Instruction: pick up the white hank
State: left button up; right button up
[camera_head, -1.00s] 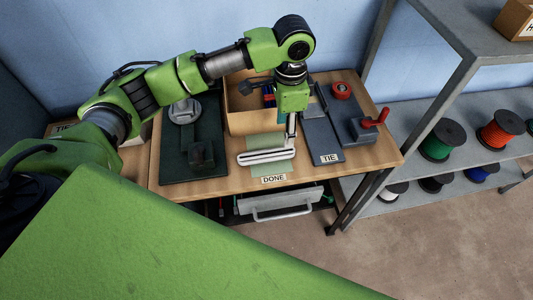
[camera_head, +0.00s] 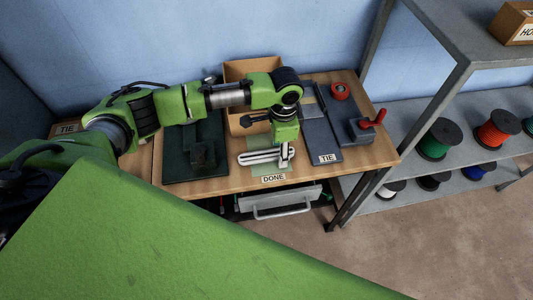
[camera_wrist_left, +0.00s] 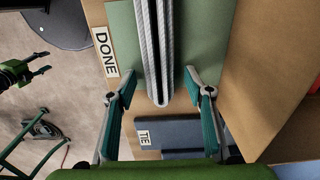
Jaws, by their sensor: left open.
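The white hank (camera_head: 262,157) lies flat as a long folded bundle on a green mat (camera_head: 268,142) beside the DONE label (camera_head: 273,178). My left gripper (camera_head: 285,155) is over the hank's right end. In the left wrist view the hank (camera_wrist_left: 158,50) runs down from the top edge, and its looped end lies between the two parted fingers of my left gripper (camera_wrist_left: 150,88). The fingers look apart from the hank on both sides. My right gripper (camera_wrist_left: 45,65) shows at the left edge of the wrist view, with its fingers parted and nothing between them.
An open cardboard box (camera_head: 250,70) stands behind the hank. A grey TIE board (camera_head: 322,140) and a red-handled tool (camera_head: 372,122) are to the right. A dark green board (camera_head: 180,165) holds a press to the left. Shelves with spools (camera_head: 438,138) stand further right.

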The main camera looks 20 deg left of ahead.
pick_arm(q)
jog(key=c, duration=1.3)
jog(key=shift+r, duration=0.15)
